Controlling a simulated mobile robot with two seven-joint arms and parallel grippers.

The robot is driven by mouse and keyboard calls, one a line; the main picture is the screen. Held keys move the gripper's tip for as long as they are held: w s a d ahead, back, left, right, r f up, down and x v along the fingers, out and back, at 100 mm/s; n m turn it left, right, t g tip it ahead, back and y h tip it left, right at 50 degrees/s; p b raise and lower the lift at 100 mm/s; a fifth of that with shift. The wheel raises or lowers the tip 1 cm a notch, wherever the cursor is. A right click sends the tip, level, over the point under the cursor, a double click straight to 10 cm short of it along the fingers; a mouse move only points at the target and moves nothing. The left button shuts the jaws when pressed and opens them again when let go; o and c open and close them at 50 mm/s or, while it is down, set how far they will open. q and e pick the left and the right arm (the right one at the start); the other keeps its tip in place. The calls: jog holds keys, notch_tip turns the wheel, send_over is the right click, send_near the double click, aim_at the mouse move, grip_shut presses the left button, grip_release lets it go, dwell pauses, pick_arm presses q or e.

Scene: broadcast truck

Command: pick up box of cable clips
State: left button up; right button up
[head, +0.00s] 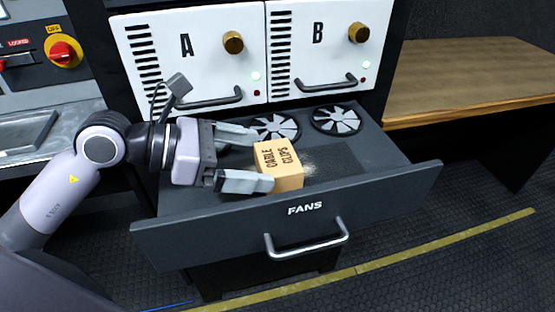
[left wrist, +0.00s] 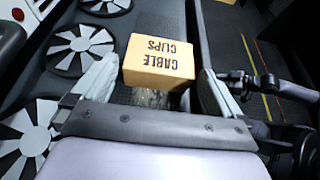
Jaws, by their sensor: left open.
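The box of cable clips (head: 281,167) is a small tan box with dark lettering. It sits in the open drawer labelled FANS (head: 378,214), close behind the drawer front. My left gripper (head: 262,159) reaches into the drawer from the left with its fingers apart. In the left wrist view the box (left wrist: 158,62) shows between and just ahead of the two open fingers, near the right one. I cannot tell whether a finger touches it. My right gripper is not visible in the head view; part of an arm shows at the right of the left wrist view.
Fans (head: 337,120) lie in the back of the drawer. White panels A (head: 190,55) and B (head: 318,45) with knobs and handles stand above it. A wooden worktop (head: 470,75) is at the right. The drawer's right side has bare floor room.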

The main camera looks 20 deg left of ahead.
pick_arm(q)
jog(key=shift+w+d+f, duration=0.25)
jog(key=shift+w+d, duration=0.1)
jog(key=shift+d, duration=0.2)
jog(key=c, duration=0.8)
jog(key=shift+r, duration=0.15)
